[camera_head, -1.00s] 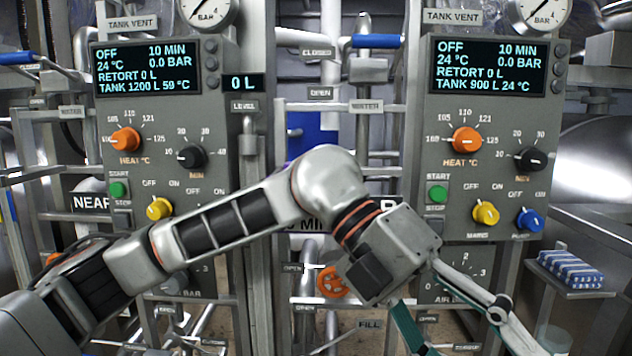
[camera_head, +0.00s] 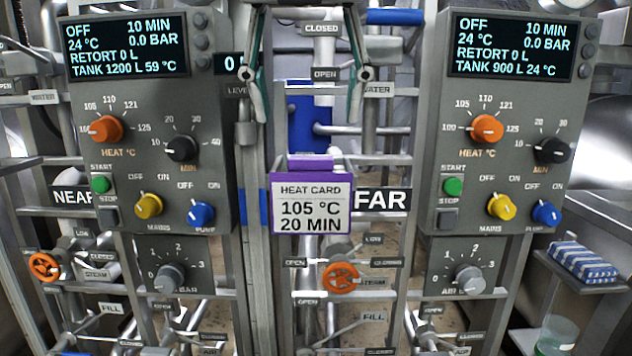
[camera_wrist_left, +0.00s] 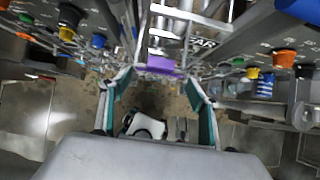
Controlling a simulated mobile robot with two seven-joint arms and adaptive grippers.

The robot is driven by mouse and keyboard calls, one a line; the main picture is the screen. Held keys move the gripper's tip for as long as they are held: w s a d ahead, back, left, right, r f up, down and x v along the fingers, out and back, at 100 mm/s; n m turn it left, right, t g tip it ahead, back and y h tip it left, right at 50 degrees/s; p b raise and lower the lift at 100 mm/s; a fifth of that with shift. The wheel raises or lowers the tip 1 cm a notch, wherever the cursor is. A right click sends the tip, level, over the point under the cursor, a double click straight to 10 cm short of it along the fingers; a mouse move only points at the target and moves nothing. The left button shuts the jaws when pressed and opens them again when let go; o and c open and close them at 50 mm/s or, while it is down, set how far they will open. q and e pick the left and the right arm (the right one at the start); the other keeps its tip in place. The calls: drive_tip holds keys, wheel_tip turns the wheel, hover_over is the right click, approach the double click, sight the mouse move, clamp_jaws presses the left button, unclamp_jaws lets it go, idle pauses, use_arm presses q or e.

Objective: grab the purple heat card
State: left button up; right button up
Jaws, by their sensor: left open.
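The purple heat card (camera_head: 311,204) hangs upright between the two control panels. Its white face reads 105 °C and 20 MIN, and a purple tab (camera_head: 311,163) stands on its top edge. My left gripper (camera_head: 307,118) points down from the top of the head view with its two fingers wide apart and nothing between them. Its tips show above the card, one to each side of the tab. In the left wrist view the card's purple top (camera_wrist_left: 160,65) shows beyond and between the open fingers (camera_wrist_left: 158,82). My right gripper is in neither view.
The near panel (camera_head: 150,90) stands left and the far panel (camera_head: 500,90) right, both with knobs. Pipes, an orange valve wheel (camera_head: 341,278) and small labels lie below and behind the card. A blue-striped pack (camera_head: 583,262) sits on a shelf at right.

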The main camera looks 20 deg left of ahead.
sight(311, 158)
use_arm(q)
drive_tip(key=shift+p+x, duration=0.4)
drive_tip(key=shift+x, duration=3.4)
drive_tip(key=shift+d, duration=0.15)
drive_tip(key=c, duration=1.2)
